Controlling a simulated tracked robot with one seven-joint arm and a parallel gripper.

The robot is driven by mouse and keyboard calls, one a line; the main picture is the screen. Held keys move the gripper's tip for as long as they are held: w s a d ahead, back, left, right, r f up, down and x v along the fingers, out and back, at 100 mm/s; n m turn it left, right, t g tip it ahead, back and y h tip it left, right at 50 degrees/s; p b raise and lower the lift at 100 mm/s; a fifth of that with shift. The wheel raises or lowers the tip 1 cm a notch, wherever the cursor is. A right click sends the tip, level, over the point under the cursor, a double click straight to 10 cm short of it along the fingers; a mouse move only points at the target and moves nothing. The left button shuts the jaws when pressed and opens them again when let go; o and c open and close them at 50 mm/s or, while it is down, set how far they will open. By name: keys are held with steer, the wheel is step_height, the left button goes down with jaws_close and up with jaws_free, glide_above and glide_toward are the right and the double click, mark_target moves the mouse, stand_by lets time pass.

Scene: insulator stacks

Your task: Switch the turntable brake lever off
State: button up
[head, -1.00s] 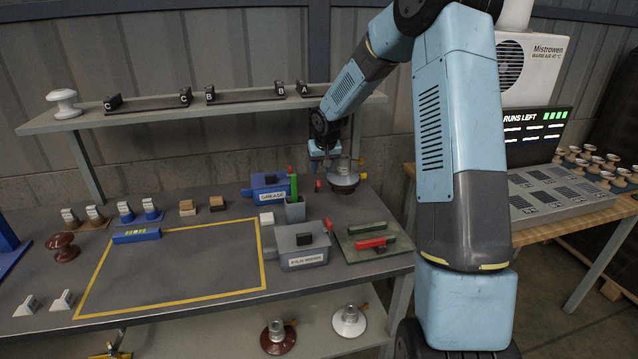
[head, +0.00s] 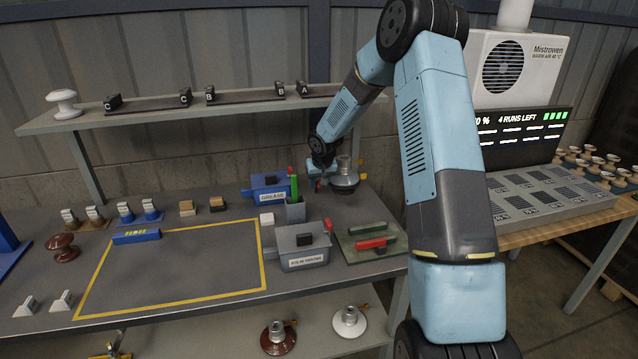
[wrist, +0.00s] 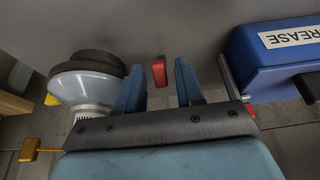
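The turntable (head: 346,187) is a dark round disc at the back right of the bench, with a pale, metal-capped piece (head: 344,168) on it. In the wrist view the disc (wrist: 88,62) is at the left. A small red lever (wrist: 158,71) stands beside it. My gripper (wrist: 160,80) is open, pointing down, with one blue finger on each side of the lever; I see gaps on both sides. In the head view my gripper (head: 318,182) is low over the bench and largely hides the lever.
The blue grease box (head: 268,187) stands close to the left of my gripper; it is close to the right finger in the wrist view. A grey cup (head: 295,212) with a green piece and a grey box (head: 300,246) stand in front. A shelf (head: 200,108) runs behind.

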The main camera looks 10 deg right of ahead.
jaws_close()
stand_by(0.3)
